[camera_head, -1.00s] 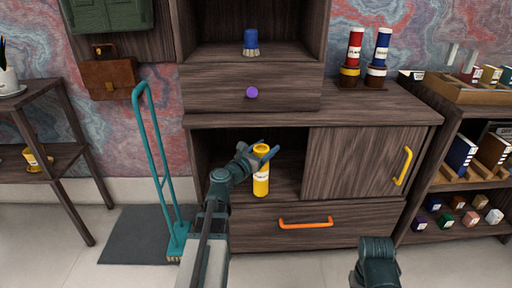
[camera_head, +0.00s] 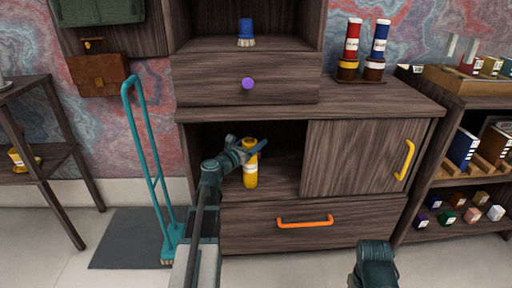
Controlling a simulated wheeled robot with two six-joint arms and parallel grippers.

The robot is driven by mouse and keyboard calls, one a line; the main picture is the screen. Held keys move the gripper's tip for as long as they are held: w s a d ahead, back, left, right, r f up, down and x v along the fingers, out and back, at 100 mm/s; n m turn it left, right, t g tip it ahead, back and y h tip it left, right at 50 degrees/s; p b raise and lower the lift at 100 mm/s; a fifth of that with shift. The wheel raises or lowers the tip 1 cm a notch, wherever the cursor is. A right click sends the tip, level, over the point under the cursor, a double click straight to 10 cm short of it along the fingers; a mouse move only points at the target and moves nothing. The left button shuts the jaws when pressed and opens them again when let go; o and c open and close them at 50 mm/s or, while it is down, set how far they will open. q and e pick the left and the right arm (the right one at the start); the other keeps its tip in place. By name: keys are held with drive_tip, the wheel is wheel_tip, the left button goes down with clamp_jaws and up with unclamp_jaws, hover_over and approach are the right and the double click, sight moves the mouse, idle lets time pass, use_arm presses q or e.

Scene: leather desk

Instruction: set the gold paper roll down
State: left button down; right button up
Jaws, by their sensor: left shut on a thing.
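The gold paper roll (camera_head: 250,172) is a yellow upright cylinder with a pale label. It is in the open left compartment of the dark wood cabinet (camera_head: 262,216), near the compartment's front. My left gripper (camera_head: 254,149) is shut on its upper part, with the teal fingers around it. The roll's base is at or very near the compartment floor; I cannot tell if it touches. Of my right arm only a dark teal part (camera_head: 374,265) shows at the bottom; its gripper is out of view.
A sliding door (camera_head: 355,157) with a yellow handle covers the cabinet's right half. An orange-handled drawer (camera_head: 304,223) lies below. A teal push broom (camera_head: 150,160) stands left of the cabinet. Red and blue rolls (camera_head: 352,42) stand on the cabinet top. A shelf unit (camera_head: 440,180) is at right.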

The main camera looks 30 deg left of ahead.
use_arm(q)
drive_tip(key=shift+r, duration=0.1)
drive_tip(key=shift+f, duration=0.25)
drive_tip(key=shift+c, duration=0.3)
unclamp_jaws()
drive_tip(key=shift+r, duration=0.1)
drive_tip(key=shift+r, duration=0.1)
drive_tip(key=shift+s+r, duration=0.1)
drive_tip(key=shift+s, duration=0.1)
drive_tip(key=s+a, duration=0.1)
drive_tip(key=s, duration=1)
drive_tip(key=shift+s+a, duration=0.25)
